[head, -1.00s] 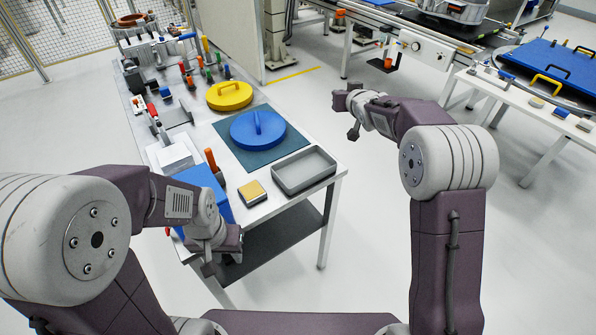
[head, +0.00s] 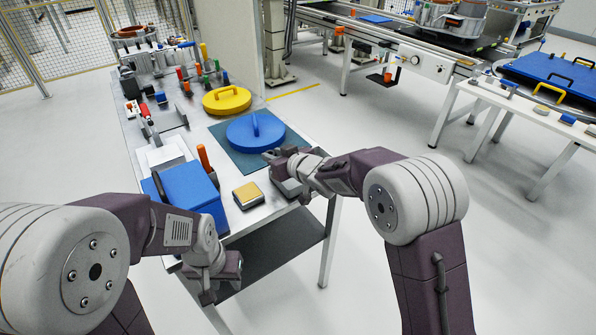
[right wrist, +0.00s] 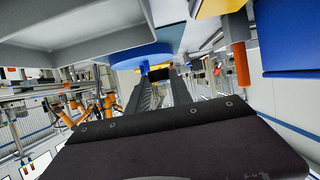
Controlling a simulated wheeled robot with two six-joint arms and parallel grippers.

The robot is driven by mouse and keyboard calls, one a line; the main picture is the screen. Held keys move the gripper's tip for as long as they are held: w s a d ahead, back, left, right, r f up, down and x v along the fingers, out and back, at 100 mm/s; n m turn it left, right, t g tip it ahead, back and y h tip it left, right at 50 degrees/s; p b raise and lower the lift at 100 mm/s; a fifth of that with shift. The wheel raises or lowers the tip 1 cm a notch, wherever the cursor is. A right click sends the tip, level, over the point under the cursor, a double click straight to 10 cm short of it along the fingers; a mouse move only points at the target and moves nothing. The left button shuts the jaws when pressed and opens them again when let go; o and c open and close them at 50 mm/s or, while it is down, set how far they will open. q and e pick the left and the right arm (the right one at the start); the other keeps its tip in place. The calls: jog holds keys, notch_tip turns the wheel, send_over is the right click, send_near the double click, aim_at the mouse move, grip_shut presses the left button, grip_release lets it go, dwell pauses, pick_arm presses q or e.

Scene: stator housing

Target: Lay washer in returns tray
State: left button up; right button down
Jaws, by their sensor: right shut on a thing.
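The grey returns tray (head: 289,188) is at the front right corner of the bench, partly hidden by my right gripper. It also shows from close by in the right wrist view (right wrist: 95,42), at the upper left. My right gripper (head: 276,158) is at the tray, by its far side; its fingers also show in the right wrist view (right wrist: 158,88). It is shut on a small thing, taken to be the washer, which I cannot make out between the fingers. My left gripper (head: 224,283) hangs at the bench's front edge; its jaws are unclear.
A blue round lid (head: 255,133) on a dark green mat (head: 227,157) lies just behind the tray. A yellow-topped block (head: 248,195), a blue box (head: 188,190) and an orange-handled tool (head: 204,158) stand to the left. A yellow lid (head: 227,100) is farther back.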

jog(key=w+d+f, duration=0.1)
jog(key=d, duration=0.1)
jog(key=w+d+f, duration=0.1)
jog(key=d+f, duration=0.1)
jog(key=d, duration=0.1)
jog(key=shift+w+d+f, duration=0.35)
jog(key=shift+w, duration=0.05)
notch_tip(320, 180, down, 4)
jog(key=shift+s+r+b, duration=0.1)
jog(key=shift+r+b, duration=0.05)
jog(key=shift+b, duration=0.6)
jog(key=shift+f, duration=0.25)
jog(key=shift+r, duration=0.1)
jog(key=shift+f, duration=0.25)
jog(key=c, duration=1.1)
grip_release()
jog(key=shift+c, duration=0.2)
